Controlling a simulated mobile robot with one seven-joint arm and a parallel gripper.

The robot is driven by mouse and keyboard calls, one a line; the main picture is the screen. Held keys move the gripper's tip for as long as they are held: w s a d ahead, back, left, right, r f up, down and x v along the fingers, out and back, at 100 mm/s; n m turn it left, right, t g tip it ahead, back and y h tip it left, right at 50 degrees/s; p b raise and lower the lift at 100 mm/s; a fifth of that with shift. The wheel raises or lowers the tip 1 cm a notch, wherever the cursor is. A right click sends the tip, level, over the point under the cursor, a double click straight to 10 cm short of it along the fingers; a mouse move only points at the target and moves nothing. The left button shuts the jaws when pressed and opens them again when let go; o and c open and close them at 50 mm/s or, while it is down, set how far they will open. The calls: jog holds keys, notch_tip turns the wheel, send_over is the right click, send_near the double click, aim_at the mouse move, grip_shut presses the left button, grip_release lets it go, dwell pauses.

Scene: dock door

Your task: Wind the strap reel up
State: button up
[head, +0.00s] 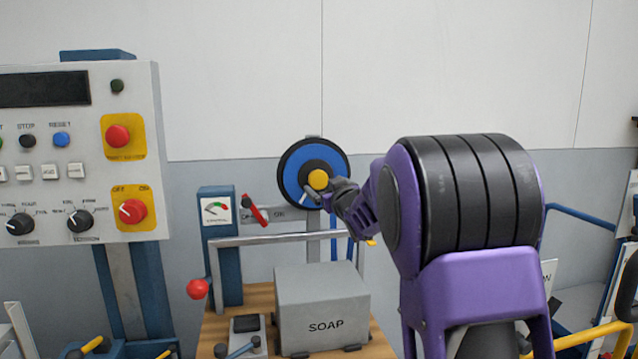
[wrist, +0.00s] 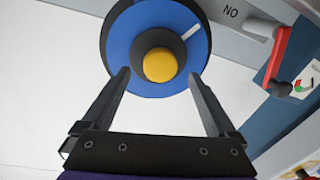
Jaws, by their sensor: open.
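The strap reel (head: 292,172) is a blue disc with a black rim, a black centre and a yellow hub (head: 318,179), mounted upright at the wall. In the wrist view the reel (wrist: 125,45) is at the top centre, with its yellow hub (wrist: 159,65) and a short white mark on its face. A blue strap (head: 334,248) hangs below it in the head view. My gripper (head: 328,192) is in front of the reel's lower right and hides part of it. In the wrist view my gripper (wrist: 160,74) is open, with its fingers either side of the hub and nothing held.
A red-handled valve (head: 255,210) is on a pipe left of the reel. Below are a gauge box (head: 216,211), a metal rail (head: 265,239), a red ball knob (head: 197,289) and a grey SOAP box (head: 322,300) on a wooden top. A control panel (head: 75,150) stands at left.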

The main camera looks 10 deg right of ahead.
aim_at(320, 181)
jog(key=shift+w+a, duration=0.15)
jog(key=shift+w, duration=1.6)
grip_shut()
